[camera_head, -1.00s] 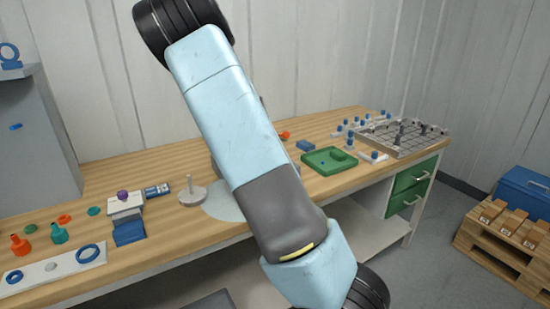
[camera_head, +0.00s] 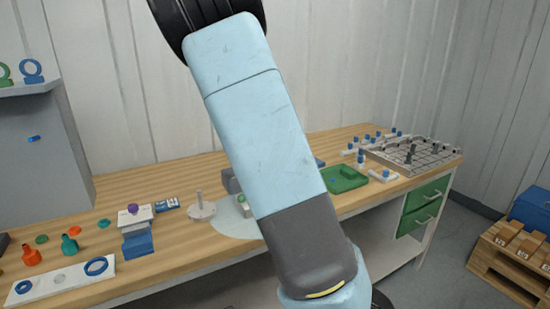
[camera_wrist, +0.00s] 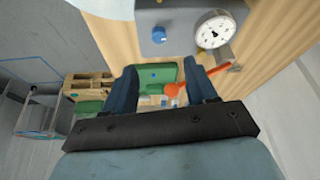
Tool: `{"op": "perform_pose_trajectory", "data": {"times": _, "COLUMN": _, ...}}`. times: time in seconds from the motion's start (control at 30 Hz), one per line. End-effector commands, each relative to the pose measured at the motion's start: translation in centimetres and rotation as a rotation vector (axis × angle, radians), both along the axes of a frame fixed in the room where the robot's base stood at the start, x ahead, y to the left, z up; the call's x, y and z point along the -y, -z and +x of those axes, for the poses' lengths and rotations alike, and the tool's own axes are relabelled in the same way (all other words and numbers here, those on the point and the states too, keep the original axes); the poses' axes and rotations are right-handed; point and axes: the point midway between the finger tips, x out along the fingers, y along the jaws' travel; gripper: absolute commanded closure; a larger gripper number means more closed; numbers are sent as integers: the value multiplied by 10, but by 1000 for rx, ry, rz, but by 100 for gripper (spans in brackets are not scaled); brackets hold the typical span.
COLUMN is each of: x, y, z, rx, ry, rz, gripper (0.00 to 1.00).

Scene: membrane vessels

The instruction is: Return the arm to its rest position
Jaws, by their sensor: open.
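My gripper (camera_wrist: 163,92) shows in the wrist view with its two dark blue fingers wide apart and nothing between them. In the head view my arm crosses the middle of the picture from top to lower right, and the gripper itself is out of sight there. The arm hides part of the wooden workbench (camera_head: 190,250) and some of what stands on it.
A green tray (camera_head: 345,180) and a metal grid rack (camera_head: 415,155) lie on the bench's right part. A wooden pallet (camera_head: 505,262) is on the floor at right.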

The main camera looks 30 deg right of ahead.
Motion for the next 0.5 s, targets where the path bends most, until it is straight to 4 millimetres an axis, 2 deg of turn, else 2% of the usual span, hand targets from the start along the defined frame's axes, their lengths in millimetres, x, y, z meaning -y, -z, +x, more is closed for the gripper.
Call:
{"op": "perform_pose_trajectory", "data": {"times": 0.13, "x": -3, "y": -7, "z": 0, "rx": 1, "ry": -1, "rz": 0, "gripper": 43}}
{"op": "perform_pose_trajectory", "data": {"times": 0.5, "x": -3, "y": -7, "z": 0, "rx": 0, "ry": -1, "rz": 0, "gripper": 43}}
